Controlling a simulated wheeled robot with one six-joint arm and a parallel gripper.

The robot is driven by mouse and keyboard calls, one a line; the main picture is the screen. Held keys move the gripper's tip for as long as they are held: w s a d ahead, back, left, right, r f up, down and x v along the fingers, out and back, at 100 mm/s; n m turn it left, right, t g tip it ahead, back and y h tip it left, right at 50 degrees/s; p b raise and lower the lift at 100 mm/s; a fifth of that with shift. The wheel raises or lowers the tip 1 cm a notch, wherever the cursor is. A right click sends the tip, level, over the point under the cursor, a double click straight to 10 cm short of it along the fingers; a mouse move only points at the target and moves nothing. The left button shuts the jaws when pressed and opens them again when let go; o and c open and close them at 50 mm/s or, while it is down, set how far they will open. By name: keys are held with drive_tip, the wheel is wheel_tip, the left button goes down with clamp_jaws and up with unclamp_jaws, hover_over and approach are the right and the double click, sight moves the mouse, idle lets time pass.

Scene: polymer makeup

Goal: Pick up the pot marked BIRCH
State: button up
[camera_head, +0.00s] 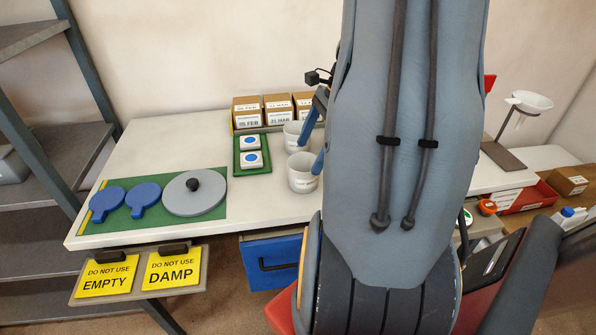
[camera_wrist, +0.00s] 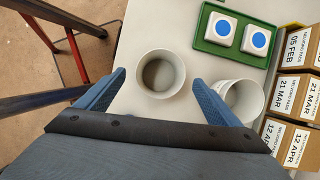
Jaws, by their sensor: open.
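Two pale grey pots stand on the white table. The front pot (camera_head: 303,177) shows a dark mark on its side, too small to read; in the wrist view the same pot (camera_wrist: 160,90) appears between my fingers, its open mouth facing up. The rear pot (camera_head: 292,139) is closer to the boxes; it also shows in the wrist view (camera_wrist: 245,96), partly hidden by a finger. I cannot tell which is marked BIRCH. My gripper (camera_head: 319,130) is open and empty by the pots; its blue fingers also show in the wrist view (camera_wrist: 158,77).
A green tray (camera_head: 238,160) with two white blue-dotted blocks lies left of the pots. Date-labelled boxes (camera_head: 247,113) stand behind. A green mat (camera_head: 137,221) holds two blue paddles and a grey lid (camera_head: 207,204). My arm hides the table's middle right.

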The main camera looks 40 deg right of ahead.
sight(304, 167)
drive_tip(key=shift+d+p+x, duration=0.1)
drive_tip(key=shift+p+x, duration=0.25)
drive_tip(key=shift+x, duration=1.25)
drive_tip(key=shift+d+p+x, duration=0.15)
drive_tip(key=shift+p+x, duration=0.2)
drive_tip(key=shift+x, duration=1.2)
drive_tip(key=shift+f, duration=0.1)
drive_tip(key=c, duration=1.2)
